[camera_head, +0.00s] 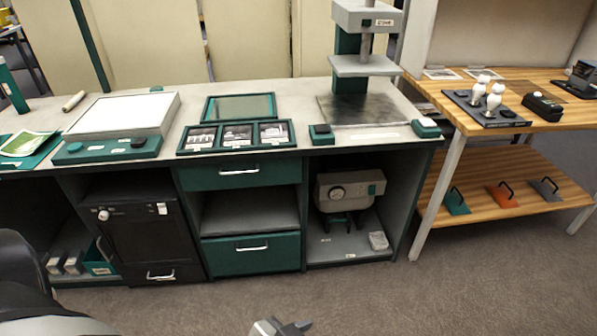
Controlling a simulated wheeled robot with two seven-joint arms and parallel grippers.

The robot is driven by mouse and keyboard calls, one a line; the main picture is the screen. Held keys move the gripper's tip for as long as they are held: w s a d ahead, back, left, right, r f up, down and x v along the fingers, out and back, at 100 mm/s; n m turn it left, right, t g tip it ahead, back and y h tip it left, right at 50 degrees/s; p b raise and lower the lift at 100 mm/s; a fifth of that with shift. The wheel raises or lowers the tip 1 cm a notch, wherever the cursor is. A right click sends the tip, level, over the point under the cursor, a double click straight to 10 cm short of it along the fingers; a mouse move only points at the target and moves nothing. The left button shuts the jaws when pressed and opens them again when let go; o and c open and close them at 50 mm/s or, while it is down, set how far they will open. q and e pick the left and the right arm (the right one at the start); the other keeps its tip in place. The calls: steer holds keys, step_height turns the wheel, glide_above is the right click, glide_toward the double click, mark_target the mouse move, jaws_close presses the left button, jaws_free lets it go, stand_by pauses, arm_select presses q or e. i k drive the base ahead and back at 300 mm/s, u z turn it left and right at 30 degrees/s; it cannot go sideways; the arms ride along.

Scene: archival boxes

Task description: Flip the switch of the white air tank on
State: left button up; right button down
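The white air tank (351,182) stands in the open lower right compartment of the workbench, on dark legs. A round gauge (337,193) is on the left of its front. A small dark part (372,189) on the right of its front may be the switch; its position is too small to read. Part of a gripper (281,328), seemingly my left, shows at the bottom edge, well in front of and below the tank and touching nothing visible. It is mostly cut off, so its opening cannot be told. My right gripper is not seen.
The compartment (327,243) is open at the front, with a small pale block (378,240) on its floor. Green drawers (250,250) lie to its left. A wooden table (545,88) stands to the right. The floor (400,295) before the bench is clear.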

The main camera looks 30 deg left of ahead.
mark_target(371, 190)
steer(key=u, duration=0.65)
steer(key=i, duration=0.55)
steer(key=u, duration=0.5)
steer(key=i, duration=1)
